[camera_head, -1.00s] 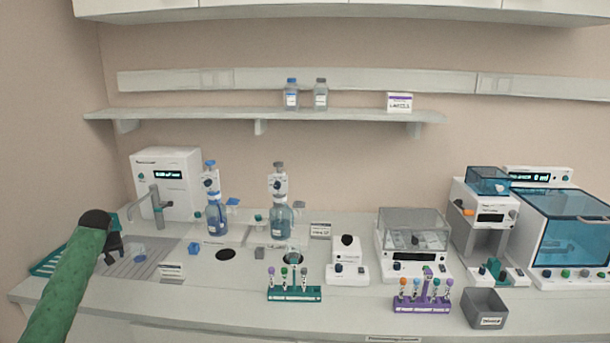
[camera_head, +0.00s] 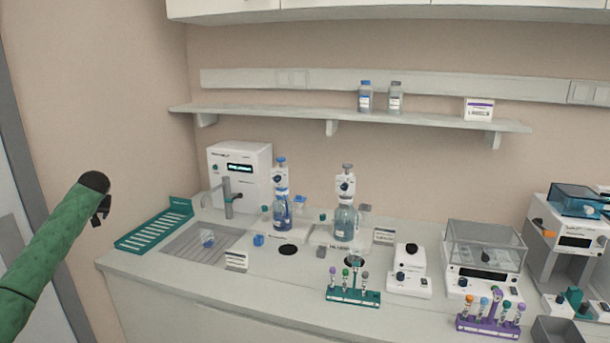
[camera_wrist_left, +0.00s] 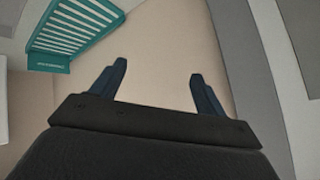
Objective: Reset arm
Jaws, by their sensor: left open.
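My left gripper (camera_head: 103,210) is at the end of the green-sleeved left arm, in the air to the left of the bench. In the left wrist view its two dark fingers (camera_wrist_left: 158,82) are spread apart with nothing between them. The teal slotted rack (camera_head: 155,225) lies at the bench's left end, to the right of the gripper and apart from it. The rack also shows at the upper left of the left wrist view (camera_wrist_left: 76,27). My right gripper is in neither view.
The bench (camera_head: 140,262) holds a sink (camera_head: 185,243), two dispenser bottles, a teal tube rack (camera_head: 352,297), a purple tube rack (camera_head: 487,327) and several instruments. A shelf (camera_head: 260,116) runs above. The space left of the bench looks free up to the wall.

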